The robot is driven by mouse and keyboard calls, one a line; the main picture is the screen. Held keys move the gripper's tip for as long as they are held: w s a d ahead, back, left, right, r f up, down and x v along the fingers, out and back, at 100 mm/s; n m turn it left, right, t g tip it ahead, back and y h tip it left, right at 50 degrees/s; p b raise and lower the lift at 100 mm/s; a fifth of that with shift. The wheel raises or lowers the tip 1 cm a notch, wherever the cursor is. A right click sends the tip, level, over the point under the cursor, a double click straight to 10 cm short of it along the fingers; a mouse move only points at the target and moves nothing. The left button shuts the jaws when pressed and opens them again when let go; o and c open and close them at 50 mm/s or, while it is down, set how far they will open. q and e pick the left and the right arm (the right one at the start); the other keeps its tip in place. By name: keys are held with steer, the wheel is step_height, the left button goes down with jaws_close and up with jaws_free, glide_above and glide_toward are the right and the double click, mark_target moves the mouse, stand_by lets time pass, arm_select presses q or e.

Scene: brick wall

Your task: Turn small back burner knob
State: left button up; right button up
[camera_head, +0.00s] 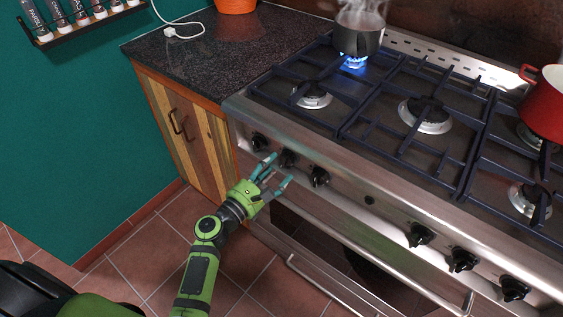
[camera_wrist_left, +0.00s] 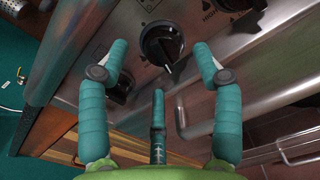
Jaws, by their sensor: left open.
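My left gripper (camera_head: 279,169) is open in front of the stove's front panel, at the left group of black knobs. In the left wrist view a black knob (camera_wrist_left: 162,44) sits between the spread fingertips of the gripper (camera_wrist_left: 160,62), with no clear contact. In the head view this appears to be the middle knob (camera_head: 287,158) of the left group, partly behind the fingers. The left knob (camera_head: 260,141) and right knob (camera_head: 319,176) flank it. The back left burner has a blue flame (camera_head: 354,62) under a steaming pot (camera_head: 358,35). My right gripper is out of view.
A long oven handle (camera_head: 370,258) runs below the knobs. Several more knobs, including one (camera_head: 420,234), are farther right. A red pot (camera_head: 546,105) stands on the right grates. A dark counter (camera_head: 215,50) adjoins the stove at left. Tiled floor lies below.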

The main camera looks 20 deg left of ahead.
mark_target(283, 162)
arm_select(q)
steer(key=shift+x, duration=1.7)
steer(key=c, duration=1.1)
